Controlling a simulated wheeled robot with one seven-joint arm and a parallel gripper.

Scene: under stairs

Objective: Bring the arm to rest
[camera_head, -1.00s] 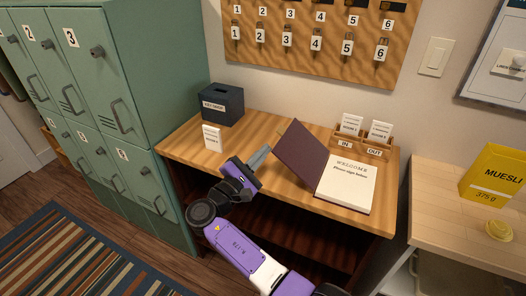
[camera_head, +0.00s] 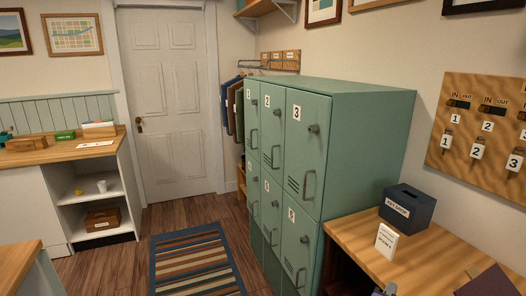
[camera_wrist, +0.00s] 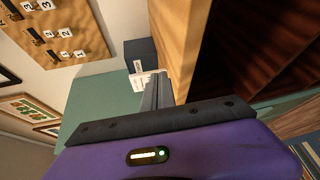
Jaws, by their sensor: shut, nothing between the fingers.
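My gripper (camera_wrist: 157,88) shows in the wrist view with its two grey fingers together and nothing between them. The fingers point past the edge of the wooden desk (camera_wrist: 181,35), with the white card (camera_wrist: 139,66) and the dark key-drop box (camera_wrist: 142,49) beyond the tips. I cannot tell the exact gap to the desk. In the head view most of my arm is out of the picture; only a small dark piece, probably of my gripper, shows at the bottom edge in front of the desk.
In the head view, green lockers (camera_head: 340,150) stand left of the desk (camera_head: 420,255), which bears the box (camera_head: 407,208) and card (camera_head: 386,240). A key board (camera_head: 485,125) hangs above. A striped rug (camera_head: 195,262) lies on open floor before a white door (camera_head: 165,100).

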